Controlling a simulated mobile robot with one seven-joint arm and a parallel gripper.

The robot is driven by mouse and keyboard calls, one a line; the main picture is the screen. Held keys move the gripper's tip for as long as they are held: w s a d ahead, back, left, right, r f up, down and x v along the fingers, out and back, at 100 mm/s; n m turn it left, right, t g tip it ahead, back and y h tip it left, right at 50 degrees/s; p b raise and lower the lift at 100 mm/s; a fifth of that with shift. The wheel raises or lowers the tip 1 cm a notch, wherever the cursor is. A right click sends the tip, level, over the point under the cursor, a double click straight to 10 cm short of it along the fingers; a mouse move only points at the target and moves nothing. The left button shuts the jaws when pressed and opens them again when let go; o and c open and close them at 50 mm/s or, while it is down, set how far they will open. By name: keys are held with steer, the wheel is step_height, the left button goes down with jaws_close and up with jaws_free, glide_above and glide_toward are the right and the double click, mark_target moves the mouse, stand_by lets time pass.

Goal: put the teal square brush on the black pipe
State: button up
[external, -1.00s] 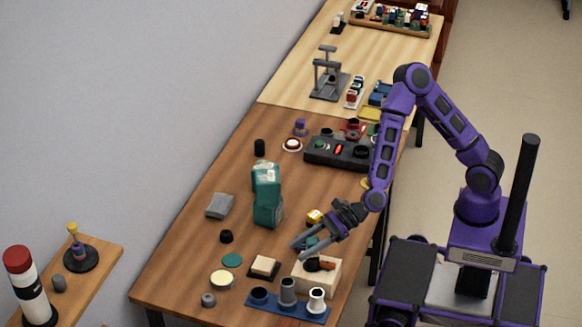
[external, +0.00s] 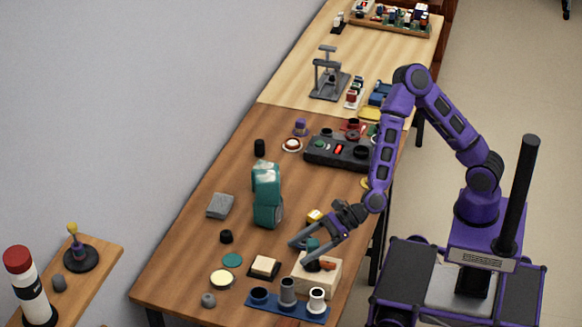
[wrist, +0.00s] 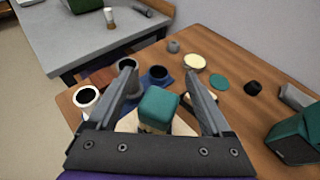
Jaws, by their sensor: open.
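The teal square brush (wrist: 158,108) is a rounded teal block with a pale yellowish underside. It stands at the pale wooden block, between my gripper's fingers in the wrist view. In the external view the brush (external: 312,244) is partly hidden by the fingers. My gripper (wrist: 160,74) is open, with one finger on each side of the brush and no clear contact. It also shows in the external view (external: 300,250), low over the table's near end. An upright black cylinder (external: 259,147) stands farther back and may be the black pipe; a short black piece (external: 226,237) lies nearer.
A blue tray (external: 268,310) with several cups stands at the near edge, beside the wooden block (external: 320,278). A tall teal object (external: 267,195) stands mid-table. A teal disc (external: 232,260) and a cream round piece (external: 222,280) lie left. Bare wood shows around the black cylinder.

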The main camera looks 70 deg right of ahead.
steer(key=p+v, duration=0.2)
steer(key=v, duration=1)
steer(key=shift+s, duration=0.1)
